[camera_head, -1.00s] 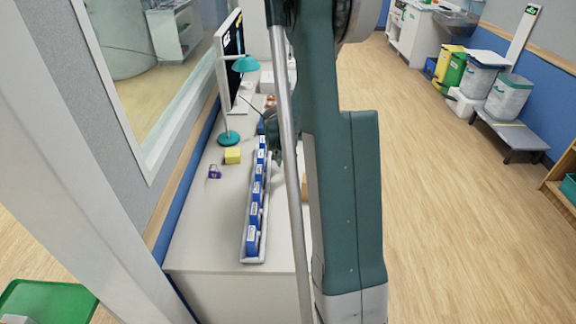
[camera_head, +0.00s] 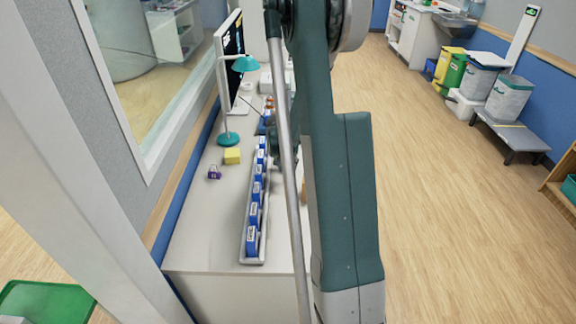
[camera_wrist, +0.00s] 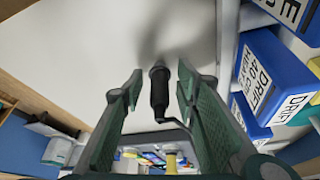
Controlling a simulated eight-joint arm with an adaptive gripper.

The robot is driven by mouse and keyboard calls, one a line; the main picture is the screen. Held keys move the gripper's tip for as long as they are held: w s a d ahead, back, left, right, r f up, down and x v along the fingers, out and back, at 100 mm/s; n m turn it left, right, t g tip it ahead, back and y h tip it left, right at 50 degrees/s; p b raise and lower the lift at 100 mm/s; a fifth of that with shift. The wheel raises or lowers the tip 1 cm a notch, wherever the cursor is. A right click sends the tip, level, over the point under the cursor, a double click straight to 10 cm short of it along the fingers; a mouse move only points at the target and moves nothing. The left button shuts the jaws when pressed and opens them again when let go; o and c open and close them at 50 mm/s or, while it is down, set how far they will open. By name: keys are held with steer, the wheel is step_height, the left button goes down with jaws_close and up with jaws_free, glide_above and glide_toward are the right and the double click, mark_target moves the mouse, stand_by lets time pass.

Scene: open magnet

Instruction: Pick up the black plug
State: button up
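The black plug (camera_wrist: 159,90) shows in the wrist view as a dark ribbed cylinder with a thin black cord bending off its lower end. My gripper (camera_wrist: 156,84) has its two green fingers apart, one on each side of the plug. A gap shows between the plug and each finger. A blurred dark shadow lies on the white surface just beyond the plug's tip. I cannot make out the plug in the head view, where my arm covers part of the desk.
Blue labelled boxes (camera_wrist: 266,78) stand close to the right finger; their row (camera_head: 255,205) runs along the white desk (camera_head: 205,235) in the head view. A teal lamp (camera_head: 229,138), yellow block (camera_head: 232,156) and small purple item (camera_head: 214,173) stand left of it.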

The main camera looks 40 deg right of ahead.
steer(key=c, duration=0.9)
steer(key=shift+o, duration=0.2)
steer(key=shift+r+p, duration=1.1)
steer(key=shift+r, duration=3.9)
